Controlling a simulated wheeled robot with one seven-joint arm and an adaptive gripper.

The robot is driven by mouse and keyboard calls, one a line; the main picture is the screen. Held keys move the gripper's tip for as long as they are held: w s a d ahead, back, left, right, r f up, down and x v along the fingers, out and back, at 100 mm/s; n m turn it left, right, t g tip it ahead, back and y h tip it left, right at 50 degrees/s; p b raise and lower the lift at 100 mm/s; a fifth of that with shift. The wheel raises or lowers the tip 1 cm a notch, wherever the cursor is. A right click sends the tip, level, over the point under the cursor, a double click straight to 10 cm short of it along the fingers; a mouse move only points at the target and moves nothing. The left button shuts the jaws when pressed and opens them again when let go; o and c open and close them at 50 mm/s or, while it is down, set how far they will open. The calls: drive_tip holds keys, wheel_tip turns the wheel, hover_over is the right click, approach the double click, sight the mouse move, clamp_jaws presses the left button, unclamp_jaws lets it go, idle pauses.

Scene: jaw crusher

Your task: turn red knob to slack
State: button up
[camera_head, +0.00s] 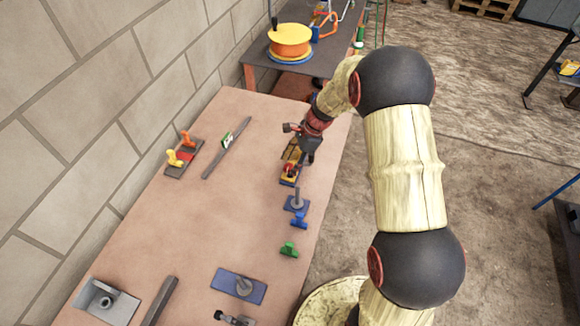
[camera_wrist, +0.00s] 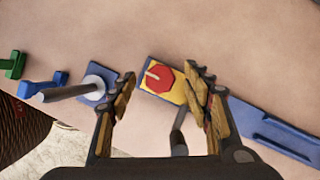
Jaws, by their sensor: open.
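The red knob (camera_wrist: 162,77) is octagonal with a pale pointer mark toward its left side. It sits on a yellow plate (camera_wrist: 179,94) on a blue base (camera_wrist: 148,88). The knob also shows in the head view (camera_head: 290,170), partly hidden by my gripper. My gripper (camera_wrist: 164,82) is open and empty, with one finger to the left of the knob and the other to its right. The fingers appear apart from the knob; their height above it is hard to tell. No label for slack is readable.
A grey post on a blue base (camera_head: 297,203), a blue part (camera_head: 299,221) and a green part (camera_head: 289,250) stand nearby. A dark lever (camera_wrist: 179,135) rises close to the knob's plate. The table's middle (camera_head: 220,210) is clear. A brick wall borders the left.

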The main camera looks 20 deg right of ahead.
drive_tip(key=shift+a+f, duration=0.15)
drive_tip(key=shift+f, duration=0.25)
drive_tip(key=shift+c, duration=0.7)
drive_tip(key=c, duration=1)
